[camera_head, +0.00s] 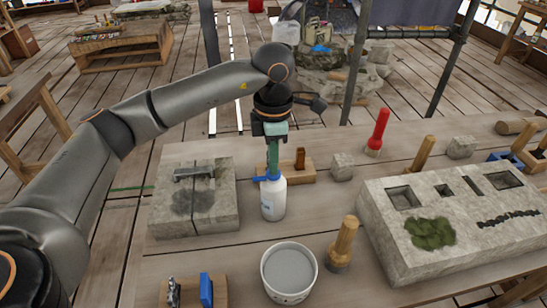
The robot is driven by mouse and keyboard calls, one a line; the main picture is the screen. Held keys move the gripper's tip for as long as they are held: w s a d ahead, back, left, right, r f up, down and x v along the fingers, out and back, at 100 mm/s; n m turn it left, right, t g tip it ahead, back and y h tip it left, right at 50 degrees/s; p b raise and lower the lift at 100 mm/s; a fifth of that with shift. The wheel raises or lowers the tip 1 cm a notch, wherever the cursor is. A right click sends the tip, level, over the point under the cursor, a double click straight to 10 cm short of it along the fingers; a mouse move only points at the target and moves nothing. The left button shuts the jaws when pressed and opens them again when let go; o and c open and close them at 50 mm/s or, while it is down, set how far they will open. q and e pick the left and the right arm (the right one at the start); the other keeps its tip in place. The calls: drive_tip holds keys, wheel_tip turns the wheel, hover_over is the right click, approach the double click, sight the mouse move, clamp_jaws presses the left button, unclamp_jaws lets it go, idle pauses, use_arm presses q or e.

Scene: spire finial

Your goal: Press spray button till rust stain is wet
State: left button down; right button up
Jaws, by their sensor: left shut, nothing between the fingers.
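A white spray bottle (273,203) with a blue spray head (266,178) stands upright on the wooden bench. My left gripper (273,174) is shut and empty, pointing straight down, with its fingertips at the top of the spray head. They look in contact with it, but the fingers hide the button. To the left lies a grey stone slab (220,212) with a metal bar (194,173) across its far part. A dark grey patch (192,201) lies on the slab in front of the bar; it may be the stain. My right gripper is out of view.
A white bucket (289,290) and a wooden-handled brush (343,245) stand in front of the bottle. A wooden block (298,170) is just behind it. A large stone block (430,267) with recesses and moss fills the right. A red-handled brush (378,133) stands farther back.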

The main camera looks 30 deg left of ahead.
use_arm(q)
wheel_tip(320, 180, up, 4)
drive_tip(key=shift+r+p, duration=0.15)
drive_tip(key=shift+p, duration=1)
wheel_tip(320, 180, up, 9)
drive_tip(key=shift+b, duration=0.3)
